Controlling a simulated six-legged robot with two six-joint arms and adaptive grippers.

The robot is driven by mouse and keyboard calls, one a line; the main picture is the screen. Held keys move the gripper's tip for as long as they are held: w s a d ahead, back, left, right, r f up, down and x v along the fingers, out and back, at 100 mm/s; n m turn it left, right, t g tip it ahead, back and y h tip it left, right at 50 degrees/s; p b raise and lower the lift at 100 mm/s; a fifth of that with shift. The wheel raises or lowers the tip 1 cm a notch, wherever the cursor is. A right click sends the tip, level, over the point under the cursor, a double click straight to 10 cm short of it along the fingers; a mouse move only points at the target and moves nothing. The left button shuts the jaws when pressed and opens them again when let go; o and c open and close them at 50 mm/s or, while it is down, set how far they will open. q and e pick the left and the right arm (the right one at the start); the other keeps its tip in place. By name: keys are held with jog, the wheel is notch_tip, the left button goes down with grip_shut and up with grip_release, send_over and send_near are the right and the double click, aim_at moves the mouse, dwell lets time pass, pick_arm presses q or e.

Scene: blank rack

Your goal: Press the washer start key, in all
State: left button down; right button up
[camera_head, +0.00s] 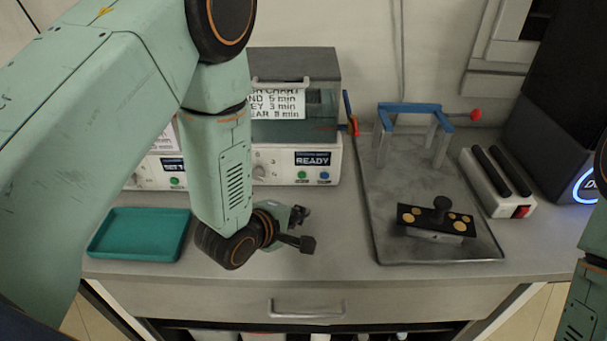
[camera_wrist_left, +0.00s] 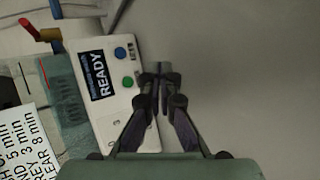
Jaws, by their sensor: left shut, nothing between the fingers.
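The washer (camera_head: 275,165) is a white-fronted unit with a dark tank above and a display reading READY (camera_head: 313,160). Below the display are a green key (camera_head: 302,175) and a blue key (camera_head: 323,175). In the left wrist view the green key (camera_wrist_left: 128,81) and blue key (camera_wrist_left: 121,53) lie left of the fingertips. My left gripper (camera_head: 304,229) is shut and empty, in front of the washer and apart from its keys. Its fingers (camera_wrist_left: 163,75) are together beside the panel edge in the wrist view. Any key lettering is too small to read. My right gripper is out of view.
A teal tray (camera_head: 97,245) stands at the left on the bench. To the right are a grey mat (camera_head: 395,240) with a blue-topped frame (camera_head: 410,107) and a black fixture (camera_head: 437,219), then a white block with a red switch (camera_head: 521,212). A second panel is partly behind my left arm.

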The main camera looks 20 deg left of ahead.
aim_at(302, 175)
pick_arm(q)
jog(key=shift+w+a, duration=0.25)
jog(key=shift+w, duration=0.25)
jog(key=w, duration=0.2)
jog(key=w+a+b, duration=0.1)
jog(key=w, duration=0.3)
jog(key=shift+a+b, duration=0.3)
jog(key=shift+b, duration=0.1)
jog(key=shift+w+a, duration=0.3)
jog(key=shift+w, duration=0.25)
jog(key=shift+w, duration=0.2)
jog(key=shift+s, duration=0.1)
jog(key=shift+w+a, duration=0.1)
jog(key=shift+w, duration=0.35)
